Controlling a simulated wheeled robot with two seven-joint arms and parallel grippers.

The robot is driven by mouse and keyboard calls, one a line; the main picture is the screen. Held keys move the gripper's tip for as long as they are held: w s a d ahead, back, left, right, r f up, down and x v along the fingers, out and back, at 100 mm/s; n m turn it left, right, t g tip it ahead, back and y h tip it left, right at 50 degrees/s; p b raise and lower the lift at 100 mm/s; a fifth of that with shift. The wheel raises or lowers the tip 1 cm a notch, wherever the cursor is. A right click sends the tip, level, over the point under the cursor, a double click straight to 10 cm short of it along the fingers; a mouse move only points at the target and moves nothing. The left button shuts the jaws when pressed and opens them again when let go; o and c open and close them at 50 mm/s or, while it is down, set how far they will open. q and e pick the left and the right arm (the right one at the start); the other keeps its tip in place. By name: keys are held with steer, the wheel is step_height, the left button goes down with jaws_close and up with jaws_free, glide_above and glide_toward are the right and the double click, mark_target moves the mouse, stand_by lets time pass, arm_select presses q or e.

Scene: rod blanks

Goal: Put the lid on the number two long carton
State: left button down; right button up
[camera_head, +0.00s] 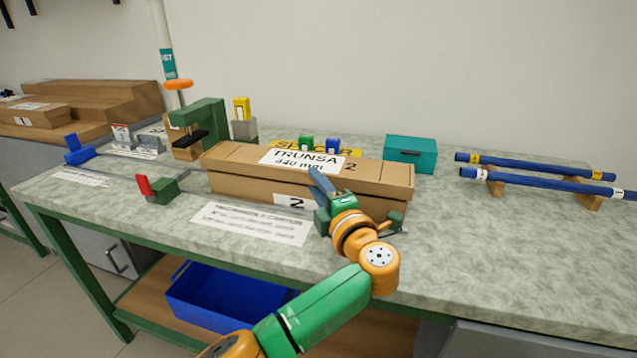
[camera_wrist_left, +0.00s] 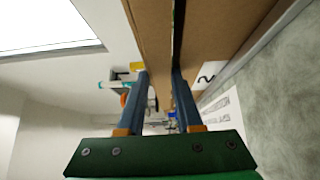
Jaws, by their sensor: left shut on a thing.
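The number two long carton (camera_head: 245,188) lies along the bench, with a "2" label on its front. Its brown lid (camera_head: 380,172) lies lengthwise over the carton's top and carries a white label reading TRUNSA 840 mm 2. I cannot tell whether the lid is fully seated. My left gripper (camera_head: 319,182) reaches over the front side near the middle and is shut on the lid. In the left wrist view, the lid (camera_wrist_left: 150,25) runs between the fingers, and the carton's side (camera_wrist_left: 232,30) with the "2" label shows beside it. My right gripper is not in view.
A teal box (camera_head: 410,153) stands behind the carton's right end. Blue rods (camera_head: 540,183) rest on wooden supports at the right. A green clamp-like fixture (camera_head: 200,122) stands behind the left end; a red-and-green piece (camera_head: 158,189) and a paper sheet (camera_head: 255,222) lie in front.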

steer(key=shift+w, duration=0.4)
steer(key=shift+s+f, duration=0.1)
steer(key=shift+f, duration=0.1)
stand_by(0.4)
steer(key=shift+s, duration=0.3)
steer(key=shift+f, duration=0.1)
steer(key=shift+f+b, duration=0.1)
steer(key=shift+b, duration=0.3)
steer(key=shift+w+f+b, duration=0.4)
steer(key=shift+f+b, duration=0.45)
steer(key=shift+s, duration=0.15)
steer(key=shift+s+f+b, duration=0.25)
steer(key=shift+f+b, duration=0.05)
